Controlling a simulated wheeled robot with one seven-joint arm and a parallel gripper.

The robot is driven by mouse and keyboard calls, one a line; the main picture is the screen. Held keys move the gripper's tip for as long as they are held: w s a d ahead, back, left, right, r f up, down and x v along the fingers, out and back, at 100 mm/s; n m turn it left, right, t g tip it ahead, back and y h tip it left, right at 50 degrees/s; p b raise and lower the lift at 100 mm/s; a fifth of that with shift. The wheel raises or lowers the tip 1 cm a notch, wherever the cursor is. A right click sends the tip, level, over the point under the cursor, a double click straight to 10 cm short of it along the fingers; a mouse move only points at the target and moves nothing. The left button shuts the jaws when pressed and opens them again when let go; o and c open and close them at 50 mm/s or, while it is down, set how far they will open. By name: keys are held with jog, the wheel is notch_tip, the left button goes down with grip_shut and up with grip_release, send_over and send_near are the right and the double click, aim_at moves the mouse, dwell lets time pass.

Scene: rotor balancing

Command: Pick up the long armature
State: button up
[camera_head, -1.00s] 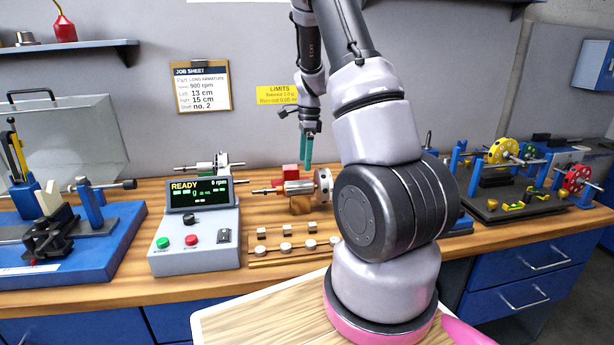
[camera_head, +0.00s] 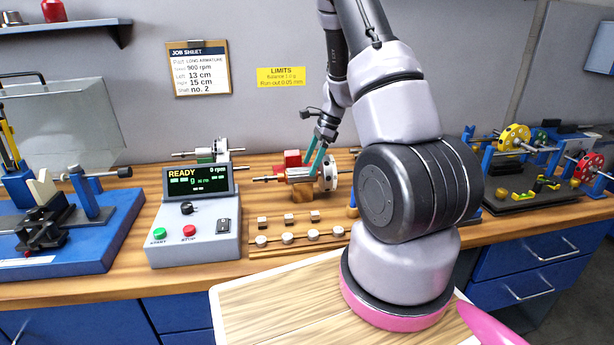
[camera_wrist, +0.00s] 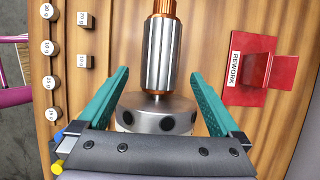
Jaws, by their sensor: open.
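The long armature (camera_head: 298,174), with a silver core and a disc at its right end, lies level on a wooden rest on the bench. In the wrist view its silver core (camera_wrist: 158,62) and copper windings run up the picture, with the grey disc (camera_wrist: 157,116) below them. My gripper (camera_head: 312,158) is open, its teal fingers just above or at the armature near the disc. In the wrist view the gripper (camera_wrist: 157,84) has one finger on each side of the armature, with gaps showing. Whether the fingertips reach down beside the core is unclear.
A red block labelled REWORK (camera_wrist: 264,76) stands close behind the armature. Another armature (camera_head: 212,151) lies farther back left. The control box (camera_head: 195,218) reading READY stands left. A wooden strip with small weights (camera_head: 298,238) lies in front. A rotor stand (camera_head: 520,195) is on the right.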

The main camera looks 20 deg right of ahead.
jog(key=shift+x, duration=1.15)
grip_shut()
jog(key=shift+r, duration=0.1)
jog(key=shift+w, duration=0.1)
notch_tip(320, 180, up, 10)
